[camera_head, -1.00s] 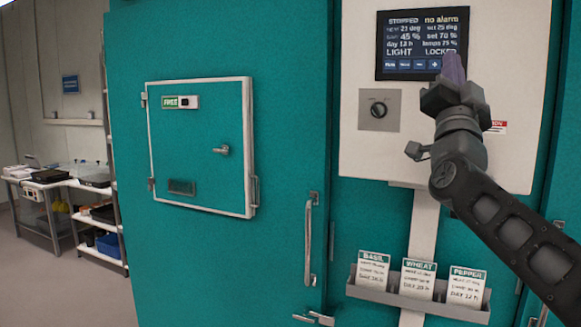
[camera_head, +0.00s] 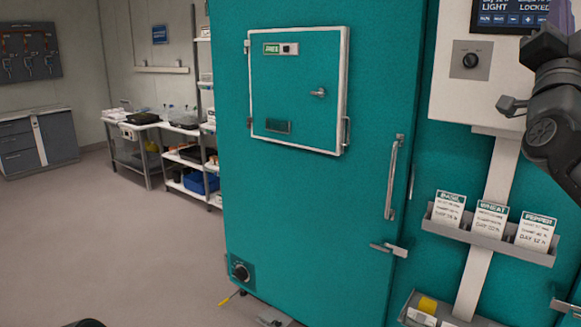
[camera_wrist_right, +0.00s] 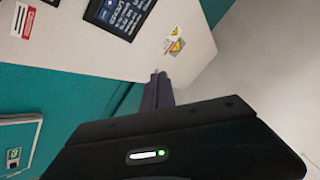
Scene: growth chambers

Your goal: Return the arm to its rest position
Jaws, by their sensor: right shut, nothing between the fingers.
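My right arm comes in at the right edge of the head view. Its gripper (camera_head: 562,14) is raised in front of the white control panel (camera_head: 450,85), over the right part of the dark display (camera_head: 500,18). Its fingers are together with nothing between them. In the right wrist view the closed fingers (camera_wrist_right: 157,90) point toward the panel's edge; I cannot tell whether they touch it. My left gripper is not in view. A small dark shape at the bottom left of the head view is too cut off to tell.
The teal chamber door (camera_head: 300,215) has a small framed hatch (camera_head: 300,85) and a long handle (camera_head: 391,178). A knob (camera_head: 470,61) is left of my gripper. A card rack (camera_head: 480,235) hangs below the panel. Shelves (camera_head: 185,165) stand behind; the floor (camera_head: 100,240) at left is clear.

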